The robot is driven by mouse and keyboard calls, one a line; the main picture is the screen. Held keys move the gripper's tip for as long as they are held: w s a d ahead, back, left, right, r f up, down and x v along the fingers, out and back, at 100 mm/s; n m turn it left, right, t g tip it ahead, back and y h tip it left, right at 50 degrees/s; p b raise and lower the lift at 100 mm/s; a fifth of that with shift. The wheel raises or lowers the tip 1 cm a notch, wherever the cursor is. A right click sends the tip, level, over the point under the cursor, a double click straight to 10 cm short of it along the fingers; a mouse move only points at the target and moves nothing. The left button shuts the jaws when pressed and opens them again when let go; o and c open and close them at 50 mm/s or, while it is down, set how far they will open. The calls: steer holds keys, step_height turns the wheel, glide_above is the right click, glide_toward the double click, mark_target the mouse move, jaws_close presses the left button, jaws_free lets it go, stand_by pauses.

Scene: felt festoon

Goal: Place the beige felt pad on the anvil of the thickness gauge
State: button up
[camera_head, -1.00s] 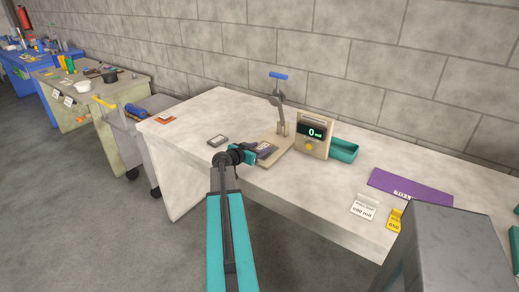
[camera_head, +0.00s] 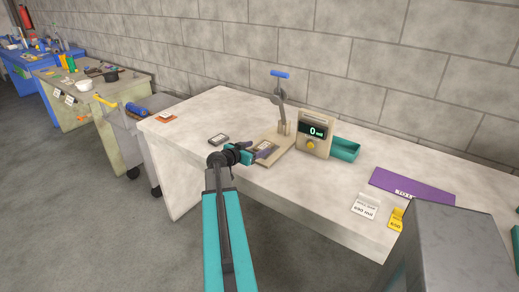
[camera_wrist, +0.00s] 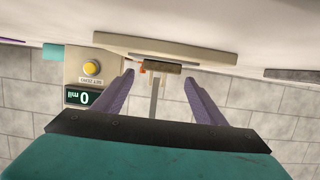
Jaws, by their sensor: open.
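The thickness gauge (camera_head: 313,135) stands on the pale bench, its display reading 0. Its beige base plate (camera_head: 283,150) reaches left toward my gripper, and a grey post with a blue lever handle (camera_head: 279,75) rises from it. My gripper (camera_head: 262,148) is open, with its purple fingers at the near left end of the base plate. In the wrist view, which is upside down, the fingers (camera_wrist: 158,76) stand apart, with the gauge's post beyond the gap and the gauge face (camera_wrist: 90,72) at left. I cannot pick out the beige felt pad clearly in either view.
A small dark grey block (camera_head: 218,140) and an orange piece (camera_head: 165,118) lie left of the gauge. A teal tray (camera_head: 345,149) sits just right of it. A purple mat (camera_head: 410,187), a white card (camera_head: 364,207) and a yellow tag (camera_head: 395,219) lie further right.

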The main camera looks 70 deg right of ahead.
steer(key=b+v, duration=0.2)
steer(key=v, duration=0.7)
stand_by(0.8)
